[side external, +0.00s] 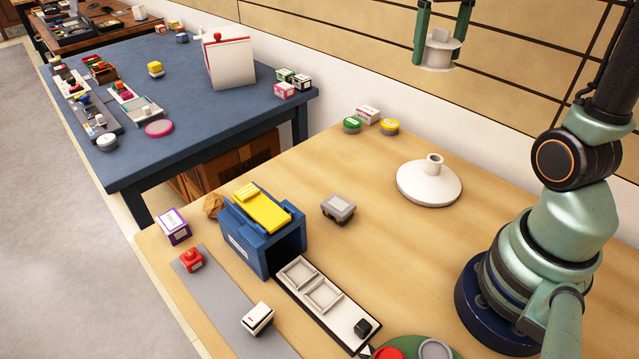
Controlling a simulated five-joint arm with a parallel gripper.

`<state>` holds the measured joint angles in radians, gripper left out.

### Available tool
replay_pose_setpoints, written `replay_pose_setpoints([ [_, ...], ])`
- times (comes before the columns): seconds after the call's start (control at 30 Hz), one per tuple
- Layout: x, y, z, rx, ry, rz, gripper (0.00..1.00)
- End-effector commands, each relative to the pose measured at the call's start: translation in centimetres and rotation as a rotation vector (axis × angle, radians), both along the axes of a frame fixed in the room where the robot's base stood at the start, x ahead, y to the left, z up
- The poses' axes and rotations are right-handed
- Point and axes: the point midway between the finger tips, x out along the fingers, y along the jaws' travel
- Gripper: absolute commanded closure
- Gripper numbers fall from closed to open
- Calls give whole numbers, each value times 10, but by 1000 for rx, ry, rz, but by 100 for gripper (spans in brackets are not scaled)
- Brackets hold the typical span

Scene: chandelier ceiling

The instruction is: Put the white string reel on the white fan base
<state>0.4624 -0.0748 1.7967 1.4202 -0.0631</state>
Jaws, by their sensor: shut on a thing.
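The white string reel (436,55) is held in the air near the top of the side external view. My gripper (440,40) is shut on it, with one green finger on each side. The white fan base (428,188) stands on the wooden table below, a wide round cone with a short upright neck in its middle. The reel is well above the fan base and apart from it, almost in line with the neck in the picture. The upper part of my gripper is cut off by the frame's top edge.
A grey box (338,208), a blue holder (262,230) and a compartment tray (325,300) lie nearer. The wood around the fan base is clear.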

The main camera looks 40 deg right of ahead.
Motion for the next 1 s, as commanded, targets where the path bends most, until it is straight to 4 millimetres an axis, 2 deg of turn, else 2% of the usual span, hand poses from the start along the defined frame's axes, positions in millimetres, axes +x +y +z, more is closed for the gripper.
replay_pose_setpoints([
  [0.03,-13,-4,2,-1,-3,-4,64],
  [0.13,-30,-8,3,-1,-2,0,64],
  [0.27,-42,-10,1,0,0,4,64],
  [0.37,-45,-11,-8,1,2,7,64],
  [0.8,-46,-10,-112,4,7,6,64],
  [1.0,-45,-10,-149,2,3,6,64],
])
